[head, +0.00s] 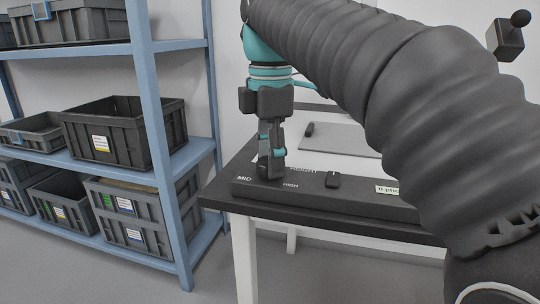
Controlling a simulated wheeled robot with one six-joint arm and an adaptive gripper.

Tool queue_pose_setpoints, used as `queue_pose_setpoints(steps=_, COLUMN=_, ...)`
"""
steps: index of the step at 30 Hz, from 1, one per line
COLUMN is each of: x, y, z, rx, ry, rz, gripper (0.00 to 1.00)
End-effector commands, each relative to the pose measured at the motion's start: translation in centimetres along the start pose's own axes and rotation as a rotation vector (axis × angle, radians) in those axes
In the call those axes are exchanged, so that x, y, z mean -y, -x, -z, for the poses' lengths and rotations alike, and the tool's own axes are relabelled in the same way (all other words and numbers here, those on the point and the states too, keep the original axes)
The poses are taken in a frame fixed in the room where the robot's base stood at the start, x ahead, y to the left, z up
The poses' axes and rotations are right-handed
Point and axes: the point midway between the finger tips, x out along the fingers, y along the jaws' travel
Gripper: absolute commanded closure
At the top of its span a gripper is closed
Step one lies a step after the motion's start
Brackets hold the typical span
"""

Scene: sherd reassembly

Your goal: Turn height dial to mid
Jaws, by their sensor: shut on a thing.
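My gripper (271,176) points straight down onto the left part of a black control panel (305,195). White words MID, HIGH and a partly covered word like HEIGHT surround the spot. My gripper is shut on the height dial there. The fingers hide the dial, so I cannot tell which way it points.
A second small black knob (332,181) stands to the right on the panel, near a pale label (387,190). A grey mat (340,140) with a small dark object (309,129) lies behind on the table (217,195). A blue shelf (163,150) with dark crates stands left. My arm covers the right.

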Motion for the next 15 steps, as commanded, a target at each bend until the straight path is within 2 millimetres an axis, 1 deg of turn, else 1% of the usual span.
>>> queue_pose_setpoints(steps=8, x=-0.02, y=0.15, z=-0.08, rx=-0.004, ry=-0.043, rz=-0.002, gripper=0.86)
queue_pose_setpoints(steps=15, x=-0.01, y=0.36, z=-0.15, rx=-0.004, ry=-0.19, rz=0.0, gripper=0.86)
